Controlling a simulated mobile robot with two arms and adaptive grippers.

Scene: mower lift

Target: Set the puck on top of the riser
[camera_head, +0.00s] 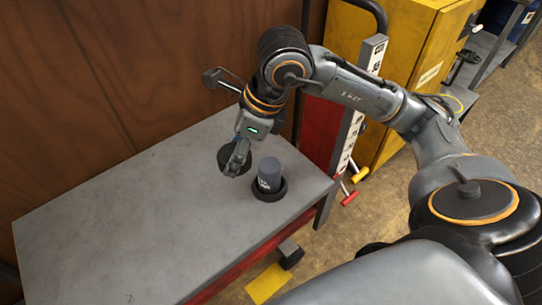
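My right gripper (237,165) reaches in from the right and points down over the grey table. Its fingers appear closed on a dark round puck (226,157), which is held tilted, nearly on edge. The riser (268,172) looks like a grey-blue upright cylinder with a light marking, standing in a black round base (269,193) near the table's right end. The puck and gripper are just left of the riser, and the riser's top is bare. Whether the puck is clear of the table is hard to tell. My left gripper is out of view.
The grey table (120,220) is otherwise bare, with free room to the left. A brown wall (110,80) rises behind it. A red-sided trolley with a black handle (318,130) and a yellow cabinet (400,50) stand beyond its right end.

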